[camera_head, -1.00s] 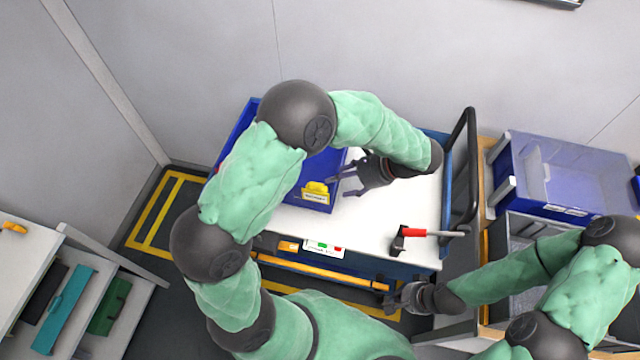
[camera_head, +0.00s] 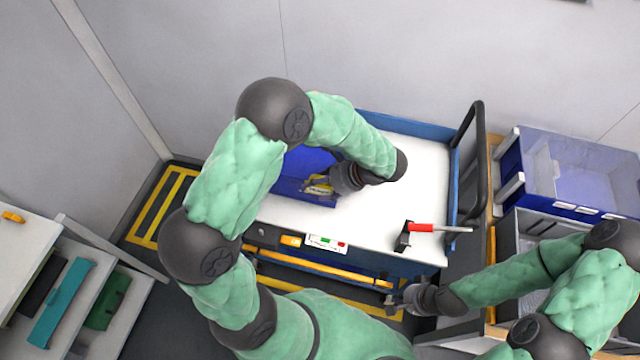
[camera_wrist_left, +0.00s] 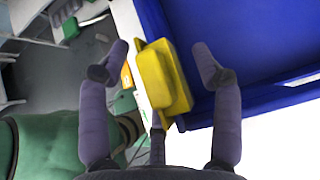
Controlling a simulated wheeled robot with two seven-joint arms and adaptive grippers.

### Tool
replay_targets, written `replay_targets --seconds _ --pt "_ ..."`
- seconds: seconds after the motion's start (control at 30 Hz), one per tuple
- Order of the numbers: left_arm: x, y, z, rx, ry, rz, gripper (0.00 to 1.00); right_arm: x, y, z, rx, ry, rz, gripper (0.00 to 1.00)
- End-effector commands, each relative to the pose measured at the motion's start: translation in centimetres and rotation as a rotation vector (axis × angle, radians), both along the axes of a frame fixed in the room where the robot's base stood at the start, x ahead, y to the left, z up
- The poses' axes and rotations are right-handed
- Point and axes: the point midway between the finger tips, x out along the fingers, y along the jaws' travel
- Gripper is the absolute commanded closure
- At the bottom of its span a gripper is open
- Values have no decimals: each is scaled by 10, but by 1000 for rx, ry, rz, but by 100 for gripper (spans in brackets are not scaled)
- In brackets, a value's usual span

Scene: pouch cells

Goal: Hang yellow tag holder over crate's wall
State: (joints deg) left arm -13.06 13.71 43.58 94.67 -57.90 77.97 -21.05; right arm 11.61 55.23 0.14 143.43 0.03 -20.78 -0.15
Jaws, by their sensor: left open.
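My left gripper (camera_head: 322,184) is at the holder. In the wrist view the left gripper's (camera_wrist_left: 160,55) fingers are open, one on each side of the holder with gaps. My right gripper (camera_head: 396,300) is below the cart's front edge, away from the crate; its jaw is too small to judge.
A black cart handle (camera_head: 470,150) rises at the right. Clear-sided bins (camera_head: 570,170) stand beyond it. My left arm hides much of the crate.

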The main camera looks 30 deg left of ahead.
Motion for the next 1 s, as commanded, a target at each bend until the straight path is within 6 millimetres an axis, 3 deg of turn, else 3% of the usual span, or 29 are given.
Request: replay_targets --seconds 0.1,0.27,0.3,0.73,1.0 --pt "0 0 1 0 0 0 38 0 0 1 0 0 0 100" --pt "0 0 1 0 0 0 83 0 0 1 0 0 0 100" --pt "0 0 1 0 0 0 86 0 0 1 0 0 0 100" --pt "0 0 3 0 0 0 87 0 0 2 0 0 0 100" --pt "1 -1 30 -2 -2 0 87 0 0 14 0 0 0 100"
